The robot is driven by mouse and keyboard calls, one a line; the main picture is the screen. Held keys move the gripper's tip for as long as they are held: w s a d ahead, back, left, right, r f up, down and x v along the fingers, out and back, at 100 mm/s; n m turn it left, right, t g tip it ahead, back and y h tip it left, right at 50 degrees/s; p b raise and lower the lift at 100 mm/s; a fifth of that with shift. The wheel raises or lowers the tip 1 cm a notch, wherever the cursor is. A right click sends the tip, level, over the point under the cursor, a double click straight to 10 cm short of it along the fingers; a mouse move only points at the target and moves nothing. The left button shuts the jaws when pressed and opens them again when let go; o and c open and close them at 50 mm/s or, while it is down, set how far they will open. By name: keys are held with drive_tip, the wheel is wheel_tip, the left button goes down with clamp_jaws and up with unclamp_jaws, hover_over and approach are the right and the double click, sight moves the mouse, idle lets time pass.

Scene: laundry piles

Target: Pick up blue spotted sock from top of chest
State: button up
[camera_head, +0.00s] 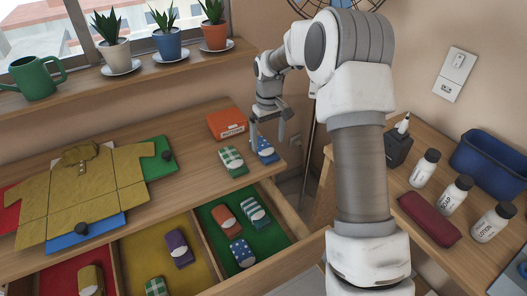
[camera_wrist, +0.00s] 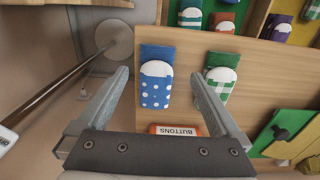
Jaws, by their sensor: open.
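The blue spotted sock (camera_head: 265,150) is a folded roll with white dots and a white patch, lying on the wooden chest top (camera_head: 200,180) near its right edge. In the wrist view the blue spotted sock (camera_wrist: 156,82) lies ahead of and between the two fingers. My gripper (camera_head: 270,128) is above the chest top, close to the sock. In the wrist view my gripper (camera_wrist: 162,88) has its fingers spread wide with nothing held. Another blue spotted sock (camera_head: 242,252) lies in the open drawer's green compartment.
A green checked sock (camera_head: 231,160) lies just left of the blue one. The orange buttons box (camera_head: 227,124) stands close behind. The open drawer (camera_head: 290,215) juts out in front. A side table (camera_head: 440,255) with bottles is at right.

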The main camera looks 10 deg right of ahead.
sight(268, 152)
drive_tip(key=f, duration=0.1)
drive_tip(key=f+b, duration=0.1)
drive_tip(key=f, duration=0.3)
drive_tip(key=shift+w+d+f+b, duration=0.1)
drive_tip(key=shift+w+f+b, duration=0.1)
drive_tip(key=shift+w+b, duration=0.1)
drive_tip(key=c, duration=1.3)
drive_tip(key=shift+r, duration=0.1)
